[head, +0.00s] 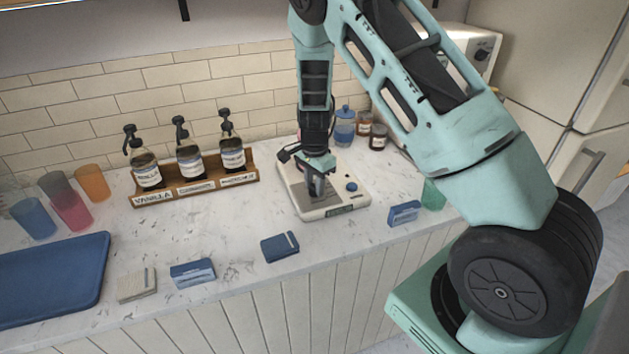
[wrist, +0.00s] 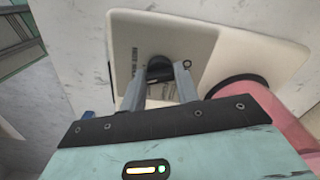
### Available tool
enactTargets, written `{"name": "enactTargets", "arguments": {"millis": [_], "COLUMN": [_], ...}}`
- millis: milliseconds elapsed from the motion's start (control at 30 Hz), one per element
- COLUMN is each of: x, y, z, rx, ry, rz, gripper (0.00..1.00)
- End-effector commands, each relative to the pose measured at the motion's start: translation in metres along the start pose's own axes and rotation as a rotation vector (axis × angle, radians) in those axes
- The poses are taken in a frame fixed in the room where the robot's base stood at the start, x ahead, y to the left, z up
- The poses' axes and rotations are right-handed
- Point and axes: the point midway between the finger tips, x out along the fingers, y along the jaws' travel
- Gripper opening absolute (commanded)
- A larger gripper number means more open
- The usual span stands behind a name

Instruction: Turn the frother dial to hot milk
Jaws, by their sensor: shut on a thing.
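The frother base (head: 331,207) is a cream, flat unit on the counter, with a dark label strip on its front edge. My gripper (head: 317,183) points down over its left part. In the wrist view, my gripper (wrist: 160,74) has its two grey fingers on either side of the dark round dial (wrist: 159,66) and is shut on it. The dial sits on a grey panel (wrist: 143,44) with small printing too blurred to read fully. The dial's pointer setting cannot be made out. A pink-red rounded thing (wrist: 262,98) with a dark rim stands right of the fingers.
A wooden rack (head: 195,191) with several syrup pump bottles stands left of the frother. A blue knob (head: 351,187) is on the base's right. Blue boxes (head: 280,246) (head: 404,213) lie near the front edge. Jars (head: 378,137) stand behind.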

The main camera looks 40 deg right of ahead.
Motion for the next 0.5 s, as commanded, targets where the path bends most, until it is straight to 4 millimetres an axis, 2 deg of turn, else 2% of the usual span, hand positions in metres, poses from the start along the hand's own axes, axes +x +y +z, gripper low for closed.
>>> {"name": "enactTargets", "arguments": {"millis": [200, 500], "x": [-0.0030, -0.0022], "y": [-0.0015, -0.0016], "z": [-0.0007, -0.0007], "rx": [0.174, 0.332], "ry": [0.002, 0.001], "rz": [-0.004, -0.005], "gripper": [0.08, 0.08]}}
